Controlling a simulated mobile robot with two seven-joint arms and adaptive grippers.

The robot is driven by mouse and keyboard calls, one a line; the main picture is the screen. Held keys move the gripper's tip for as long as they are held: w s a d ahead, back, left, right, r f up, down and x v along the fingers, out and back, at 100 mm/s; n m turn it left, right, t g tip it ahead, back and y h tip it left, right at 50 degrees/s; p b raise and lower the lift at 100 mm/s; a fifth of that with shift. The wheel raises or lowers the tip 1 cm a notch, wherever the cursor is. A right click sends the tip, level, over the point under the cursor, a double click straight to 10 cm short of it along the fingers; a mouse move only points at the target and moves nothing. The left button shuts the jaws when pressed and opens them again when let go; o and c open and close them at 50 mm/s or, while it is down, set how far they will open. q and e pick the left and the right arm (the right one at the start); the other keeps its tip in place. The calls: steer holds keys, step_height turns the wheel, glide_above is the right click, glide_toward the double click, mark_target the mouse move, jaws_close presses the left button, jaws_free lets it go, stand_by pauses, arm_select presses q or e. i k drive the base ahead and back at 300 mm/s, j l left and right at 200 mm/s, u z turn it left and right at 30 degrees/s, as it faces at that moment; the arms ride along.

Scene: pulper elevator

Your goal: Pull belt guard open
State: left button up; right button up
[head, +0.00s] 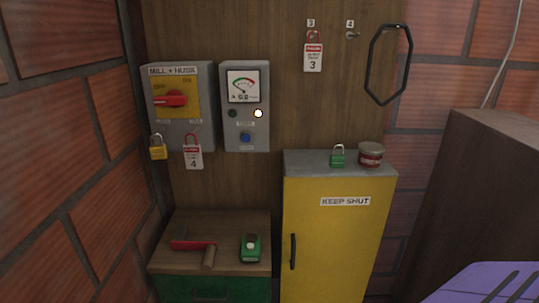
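Nothing in the head view is labelled as a belt guard, and I cannot tell whether one is in view. A yellow cabinet (325,235) with a grey top stands at the centre right. Its front is closed and bears a "KEEP SHUT" label (345,201). A dark vertical handle (293,251) is on the left side of that front. Neither my left nor my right gripper is in view.
A switch box (200,128) with a red handle and a meter box (245,135) hang on the wooden panel. A green padlock (337,159) and a tin (371,154) sit on the cabinet. A wooden-topped bench (225,225) holds a red-and-wood tool and a green device.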

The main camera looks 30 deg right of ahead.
mark_target(332, 228)
steer(key=z, duration=1)
